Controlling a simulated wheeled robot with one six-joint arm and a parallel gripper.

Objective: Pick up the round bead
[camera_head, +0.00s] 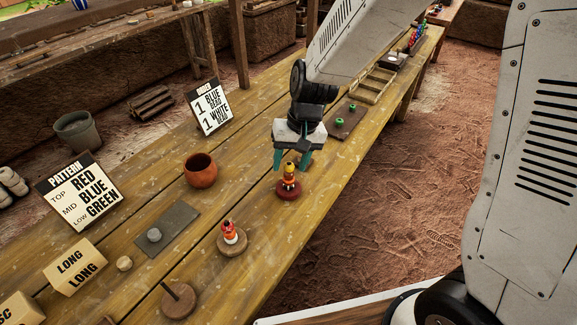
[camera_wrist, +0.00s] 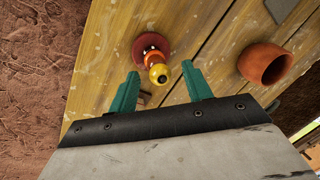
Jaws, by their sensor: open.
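A stack of beads (camera_head: 289,177) stands on a dark red round base (camera_head: 289,191) on the wooden table. In the wrist view the stack has a round yellow bead (camera_wrist: 158,73) on top, with an orange bead (camera_wrist: 153,57) and a dark-and-white part below. My gripper (camera_head: 291,160) points down over the stack. Its green fingers are apart, and in the wrist view the yellow bead shows between the fingertips (camera_wrist: 160,70). I cannot tell whether they touch it. A pale roundish piece (camera_head: 124,263) and a grey one (camera_head: 154,235) lie further left.
A terracotta bowl (camera_head: 201,171) stands left of the stack. A red-and-white stack (camera_head: 230,232) on a wooden disc and a bare peg stand (camera_head: 178,300) are nearer. Signs (camera_head: 78,190) line the far side. A dark mat (camera_head: 345,119) with green rings lies behind my gripper.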

